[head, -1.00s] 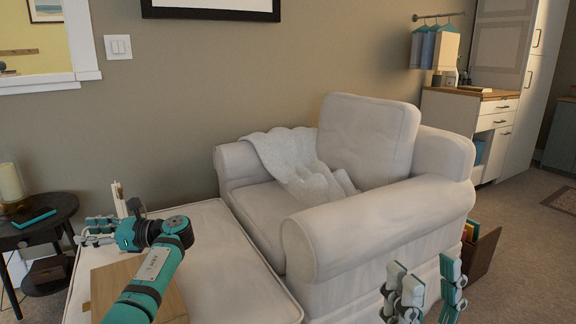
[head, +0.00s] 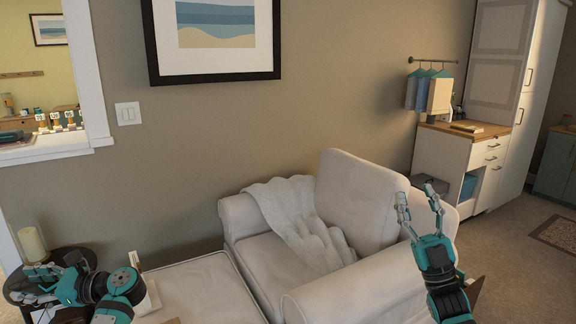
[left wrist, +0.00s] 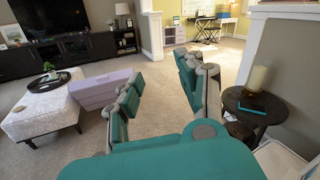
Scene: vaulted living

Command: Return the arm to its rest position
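My left gripper (head: 25,285) is at the lower left of the head view, in front of the dark round side table (head: 85,262). In the left wrist view its fingers (left wrist: 160,78) stand apart with nothing between them. My right gripper (head: 418,202) points up at the right of the head view, in front of the armchair's right side. Its fingers are spread and empty. Both arms are only partly in view.
A white armchair (head: 290,262) with a throw blanket (head: 300,225) fills the middle. A pale ottoman (head: 215,285) is beside it. A candle (head: 32,243) stands on the side table. The left wrist view shows open carpet (left wrist: 160,75) and a lilac box (left wrist: 95,88).

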